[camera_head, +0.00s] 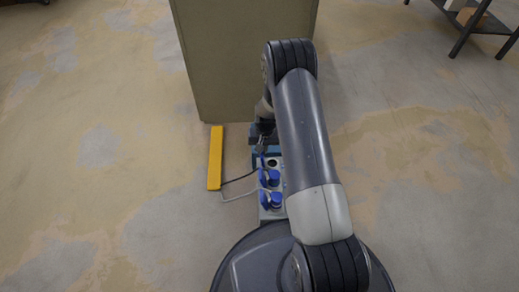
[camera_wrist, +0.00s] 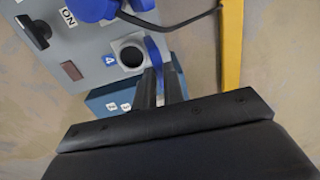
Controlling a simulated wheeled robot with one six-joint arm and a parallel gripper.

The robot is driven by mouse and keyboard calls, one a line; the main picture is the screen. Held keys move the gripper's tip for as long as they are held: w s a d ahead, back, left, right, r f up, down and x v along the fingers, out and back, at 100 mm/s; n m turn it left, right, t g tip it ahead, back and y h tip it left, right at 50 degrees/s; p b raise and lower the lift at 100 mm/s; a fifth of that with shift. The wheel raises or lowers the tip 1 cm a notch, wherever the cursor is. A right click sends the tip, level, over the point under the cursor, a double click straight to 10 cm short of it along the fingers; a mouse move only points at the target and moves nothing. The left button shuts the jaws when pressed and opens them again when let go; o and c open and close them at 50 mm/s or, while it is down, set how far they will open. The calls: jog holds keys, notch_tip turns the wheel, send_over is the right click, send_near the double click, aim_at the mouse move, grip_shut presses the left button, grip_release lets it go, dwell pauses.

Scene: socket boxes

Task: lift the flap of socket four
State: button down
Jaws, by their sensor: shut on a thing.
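The grey socket box (camera_wrist: 82,45) fills the upper left of the wrist view; it also shows in the head view (camera_head: 265,215). Socket four (camera_wrist: 131,56) has a square grey frame and a round dark opening, beside a blue label "4" (camera_wrist: 109,60). Its blue flap (camera_wrist: 153,50) stands raised at the right side of the opening, so the socket is uncovered. My gripper (camera_wrist: 161,72) is shut on this flap, with one dark finger on each side. The flap's lower part is hidden between the fingers. In the head view my arm partly covers the gripper and box.
A blue plug (camera_wrist: 95,8) with a dark cable (camera_wrist: 180,24) sits above socket four. A black switch (camera_wrist: 34,32) is by the "ON" label. A yellow bar (camera_head: 216,157) lies left of the box. A tall olive cabinet (camera_head: 240,60) stands behind. The floor at left is clear.

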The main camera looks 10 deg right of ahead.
jog(key=shift+s+d+y, duration=0.1)
jog(key=shift+d+y, duration=0.25)
jog(key=shift+y, duration=0.05)
jog(key=c, duration=1.5)
grip_release()
jog(key=shift+r, duration=0.1)
notch_tip(320, 180, up, 10)
jog(key=d+p, duration=0.1)
jog(key=p, duration=0.2)
jog(key=shift+s+d+r+p, duration=0.15)
jog(key=shift+d+r+p, duration=0.05)
jog(key=shift+r+p, duration=0.1)
jog(key=shift+f, duration=0.1)
